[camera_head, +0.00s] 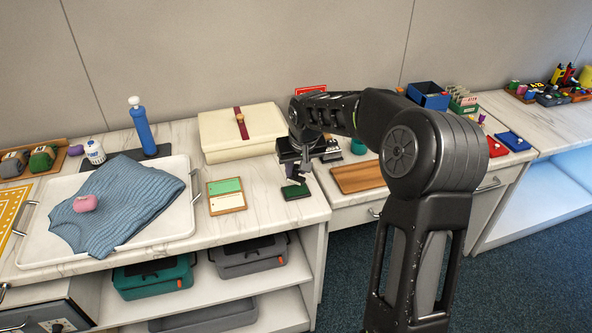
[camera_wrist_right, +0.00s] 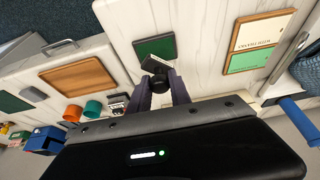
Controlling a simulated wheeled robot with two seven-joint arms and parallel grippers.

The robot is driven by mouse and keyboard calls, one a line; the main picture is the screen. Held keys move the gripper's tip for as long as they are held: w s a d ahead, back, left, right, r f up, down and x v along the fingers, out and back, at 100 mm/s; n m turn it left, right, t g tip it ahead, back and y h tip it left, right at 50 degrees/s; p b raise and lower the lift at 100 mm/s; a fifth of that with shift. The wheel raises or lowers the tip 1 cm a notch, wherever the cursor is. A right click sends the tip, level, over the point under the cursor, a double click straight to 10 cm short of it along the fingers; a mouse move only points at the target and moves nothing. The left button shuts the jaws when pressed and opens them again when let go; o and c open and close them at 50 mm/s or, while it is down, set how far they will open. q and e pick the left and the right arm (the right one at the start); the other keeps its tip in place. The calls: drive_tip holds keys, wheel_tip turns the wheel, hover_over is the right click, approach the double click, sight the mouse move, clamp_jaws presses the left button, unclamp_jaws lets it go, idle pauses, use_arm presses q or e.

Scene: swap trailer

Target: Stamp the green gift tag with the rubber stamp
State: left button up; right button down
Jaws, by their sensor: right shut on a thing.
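The green gift tag (camera_head: 224,186) lies on a small wooden board (camera_head: 228,211) beside a cream tag, left of my right gripper. It also shows in the wrist view (camera_wrist_right: 250,62), at the upper right. My right gripper (camera_head: 297,174) points down near the counter's front edge. It is shut on the rubber stamp (camera_wrist_right: 160,83), whose dark round handle is between the fingers and whose pale base faces away from me. A flat dark green pad (camera_head: 296,191) lies just under the stamp. I cannot tell whether the stamp touches it. My left gripper is not in view.
A white tray (camera_head: 180,228) with a blue knitted garment (camera_head: 140,190) is at the left. A cream box (camera_head: 220,134) stands behind the tags. A wooden board (camera_head: 357,177) lies right of the pad. Bare marble counter separates the pad from the tag board.

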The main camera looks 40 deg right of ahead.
drive_tip(key=shift+r+p, duration=1)
drive_tip(key=shift+r, duration=0.9)
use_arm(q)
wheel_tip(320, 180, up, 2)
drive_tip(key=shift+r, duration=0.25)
use_arm(e)
drive_tip(key=shift+a, duration=0.1)
drive_tip(key=a+f, duration=0.1)
drive_tip(key=a, duration=0.3)
drive_tip(key=a+f+n, duration=0.1)
drive_tip(key=a, duration=0.3)
drive_tip(key=a+f+n, duration=0.1)
drive_tip(key=a, duration=0.4)
drive_tip(key=shift+s+a+f+y, duration=0.1)
drive_tip(key=shift+s+y, duration=0.2)
drive_tip(key=shift+y, duration=0.1)
drive_tip(key=s+a+f+n, duration=0.1)
drive_tip(key=s+a+f, duration=0.1)
drive_tip(key=a, duration=0.8)
drive_tip(key=shift+s+n+y, duration=0.3)
drive_tip(key=shift+s+n, duration=0.1)
drive_tip(key=shift+s, duration=0.25)
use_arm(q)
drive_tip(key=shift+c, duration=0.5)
use_arm(e)
drive_tip(key=shift+f, duration=0.1)
